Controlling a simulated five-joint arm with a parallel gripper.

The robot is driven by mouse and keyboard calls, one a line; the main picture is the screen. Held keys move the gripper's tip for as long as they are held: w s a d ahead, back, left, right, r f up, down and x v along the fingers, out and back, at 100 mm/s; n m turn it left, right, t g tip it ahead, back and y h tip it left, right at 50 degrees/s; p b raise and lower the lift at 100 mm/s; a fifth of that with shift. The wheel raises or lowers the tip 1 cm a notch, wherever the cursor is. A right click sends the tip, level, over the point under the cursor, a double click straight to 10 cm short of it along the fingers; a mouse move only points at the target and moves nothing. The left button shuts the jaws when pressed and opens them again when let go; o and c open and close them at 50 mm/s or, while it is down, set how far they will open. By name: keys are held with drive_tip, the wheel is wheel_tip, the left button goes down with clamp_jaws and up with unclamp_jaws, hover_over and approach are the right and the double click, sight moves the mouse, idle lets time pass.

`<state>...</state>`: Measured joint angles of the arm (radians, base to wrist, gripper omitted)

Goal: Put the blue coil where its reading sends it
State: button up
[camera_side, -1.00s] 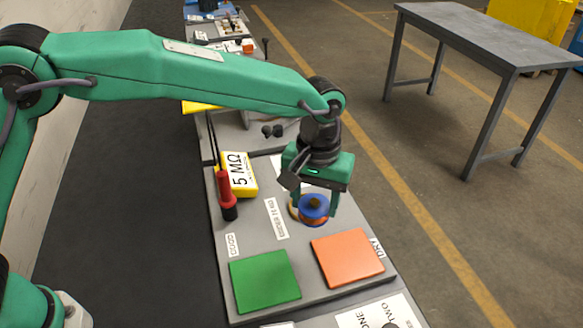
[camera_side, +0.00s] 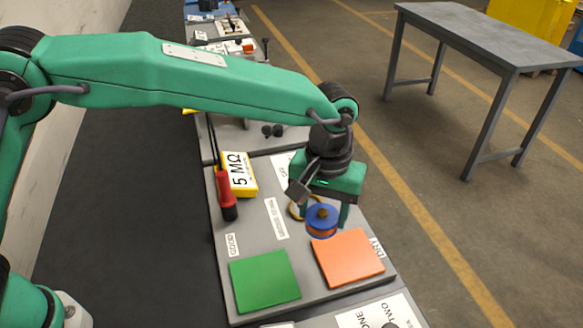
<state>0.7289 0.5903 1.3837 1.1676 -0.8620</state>
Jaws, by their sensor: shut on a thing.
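The blue coil (camera_side: 322,217), with a copper-coloured band and a brown centre, is held between the fingers of my gripper (camera_side: 326,214). My gripper is shut on it, just behind the orange square. A yellowish ring (camera_side: 298,208) shows on the board partly behind the coil. The yellow meter (camera_side: 238,175) reads "5 MΩ". The green square (camera_side: 265,281) lies at the front left of the grey board. The orange square (camera_side: 348,257) lies at the front right, next to a label reading "DRY" (camera_side: 377,247).
A label (camera_side: 276,219) lies mid-board, too small to read, and another (camera_side: 232,245) lies behind the green square. A white sheet with "ONE" and "TWO" (camera_side: 380,313) is at the front edge. A grey table (camera_side: 490,40) stands apart at the right.

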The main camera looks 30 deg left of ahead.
drive_tip(key=s+d+r, duration=0.1)
drive_tip(key=s+d, duration=0.7)
drive_tip(key=w+a+f, duration=0.1)
drive_tip(key=w+f, duration=0.1)
drive_tip(key=w, duration=0.1)
drive_tip(key=w+a+f, duration=0.1)
drive_tip(key=w+f, duration=0.1)
drive_tip(key=w, duration=0.2)
drive_tip(key=w+a+f, duration=0.1)
drive_tip(key=w+f, duration=0.1)
drive_tip(key=w, duration=0.2)
drive_tip(key=shift+w+f, duration=0.2)
drive_tip(key=shift+f, duration=0.2)
drive_tip(key=shift+f, duration=0.1)
drive_tip(key=shift+f, duration=1.9)
drive_tip(key=shift+f, duration=0.1)
drive_tip(key=o, duration=1.2)
drive_tip(key=shift+f, duration=0.1)
drive_tip(key=shift+r, duration=0.2)
